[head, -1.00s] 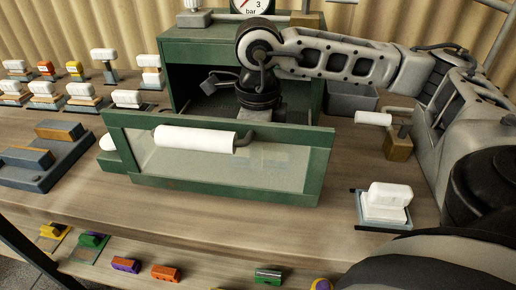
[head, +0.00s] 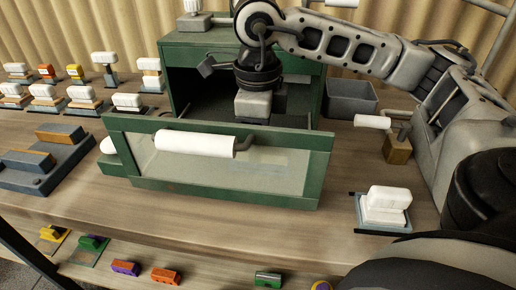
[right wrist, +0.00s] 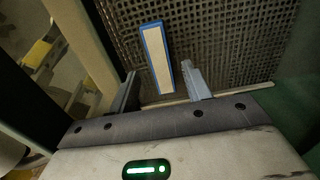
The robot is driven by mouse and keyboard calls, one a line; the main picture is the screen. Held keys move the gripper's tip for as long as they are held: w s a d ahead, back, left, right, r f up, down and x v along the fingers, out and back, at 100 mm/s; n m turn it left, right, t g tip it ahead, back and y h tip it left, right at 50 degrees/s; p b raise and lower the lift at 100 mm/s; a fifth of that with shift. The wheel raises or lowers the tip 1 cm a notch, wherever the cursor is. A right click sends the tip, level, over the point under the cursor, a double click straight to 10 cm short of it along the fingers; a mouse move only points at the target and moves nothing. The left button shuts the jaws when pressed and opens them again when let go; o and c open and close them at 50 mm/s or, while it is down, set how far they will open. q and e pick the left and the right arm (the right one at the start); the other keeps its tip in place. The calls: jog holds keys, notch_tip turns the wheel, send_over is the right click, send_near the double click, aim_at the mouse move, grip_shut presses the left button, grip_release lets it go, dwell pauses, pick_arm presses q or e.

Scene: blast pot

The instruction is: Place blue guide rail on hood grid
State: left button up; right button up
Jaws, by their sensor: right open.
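The blue guide rail (right wrist: 156,58), a narrow bar with a blue edge and a pale top face, appears to lie on the dark hood grid (right wrist: 220,40) in the right wrist view. My right gripper (right wrist: 159,70) is open, with its fingers apart on either side of the rail's near end and a gap to each side. In the head view my right gripper (head: 252,106) hangs in the green hood (head: 318,85), behind its front glass; its fingertips and the rail cannot be made out there. My left gripper is not in view.
The hood's glazed front panel (head: 150,185) with a white handle (head: 195,143) stands in front of the gripper. A white block on a plate (head: 387,203) is at right. Several white-topped pieces and a grey fixture (head: 45,160) are at left. A grey bin (head: 352,97) stands behind.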

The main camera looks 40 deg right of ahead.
notch_tip(320, 180, up, 8)
jog(key=p, duration=0.1)
jog(key=shift+r, duration=0.15)
dwell(0.5)
